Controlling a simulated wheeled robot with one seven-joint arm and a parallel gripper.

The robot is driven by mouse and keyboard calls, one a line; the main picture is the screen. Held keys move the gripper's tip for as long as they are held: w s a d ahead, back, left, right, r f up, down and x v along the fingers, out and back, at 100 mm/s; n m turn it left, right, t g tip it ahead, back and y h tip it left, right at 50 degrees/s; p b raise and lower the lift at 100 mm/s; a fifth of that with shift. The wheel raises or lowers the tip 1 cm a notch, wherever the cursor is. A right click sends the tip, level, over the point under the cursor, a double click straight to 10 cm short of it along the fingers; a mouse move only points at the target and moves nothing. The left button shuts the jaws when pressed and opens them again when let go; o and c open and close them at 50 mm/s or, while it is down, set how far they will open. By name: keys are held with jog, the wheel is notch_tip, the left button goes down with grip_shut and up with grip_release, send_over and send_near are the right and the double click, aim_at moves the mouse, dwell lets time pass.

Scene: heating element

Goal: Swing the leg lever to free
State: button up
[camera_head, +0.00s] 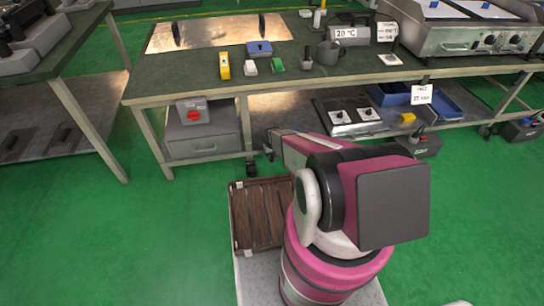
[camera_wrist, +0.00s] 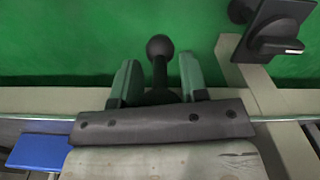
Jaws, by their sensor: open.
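In the wrist view a black lever with a round ball knob (camera_wrist: 160,48) stands up between the two grey-green fingers of my gripper (camera_wrist: 159,75). The fingers are open, one on each side of the lever, with a visible gap to its shaft. The foot of the lever is hidden behind the dark bolted bar of my gripper. In the head view my arm reaches toward the front leg of the bench (camera_head: 246,125); my fingers and the lever cannot be made out clearly there.
A black rotary handle (camera_wrist: 275,38) on a plate sits to the right in the wrist view. A blue flat object (camera_wrist: 40,150) lies lower left. In the head view, a grey box with a red knob (camera_head: 193,113) and a hotplate unit (camera_head: 345,117) stand on the lower shelf. Green floor is open at left.

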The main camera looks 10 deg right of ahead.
jog(key=shift+c, duration=0.3)
grip_shut()
jog(key=h, duration=0.2)
jog(key=shift+d+h, duration=0.3)
jog(key=shift+h, duration=0.1)
jog(key=shift+d+r+h, duration=0.15)
jog(key=shift+d+h, duration=0.05)
jog(key=shift+h, duration=0.55)
jog(key=shift+d+r+h, duration=0.1)
jog(key=shift+d+h, duration=0.1)
jog(key=shift+h, duration=0.55)
jog(key=shift+o, duration=0.3)
grip_release()
